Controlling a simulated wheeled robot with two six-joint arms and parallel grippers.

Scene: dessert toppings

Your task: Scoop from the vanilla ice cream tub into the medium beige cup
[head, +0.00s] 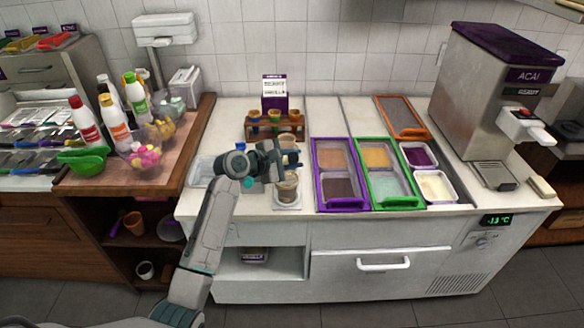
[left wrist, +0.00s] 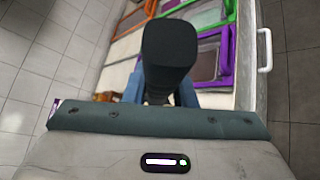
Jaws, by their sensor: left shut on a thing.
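My left gripper (head: 290,160) is over the counter, just above and behind a beige cup (head: 287,188). In the left wrist view its blue fingers (left wrist: 160,98) are shut on a black, rounded handle (left wrist: 168,50), which looks like the scoop's. The scoop's head is hidden. The beige cup stands upright on a small white square base (head: 287,206); the arm partly covers its top. Whether anything is in the cup I cannot tell. A white tub with pale cream contents, the vanilla ice cream tub (head: 436,201), sits at the right of the counter. My right gripper is not in view.
A purple-framed bin (head: 318,177) and a green-framed bin (head: 388,206) lie between cup and tub. A dark purple tub (head: 418,155) is behind the vanilla. A wooden cup rack (head: 260,133) stands at the back. The açaí machine (head: 478,85) stands at the right.

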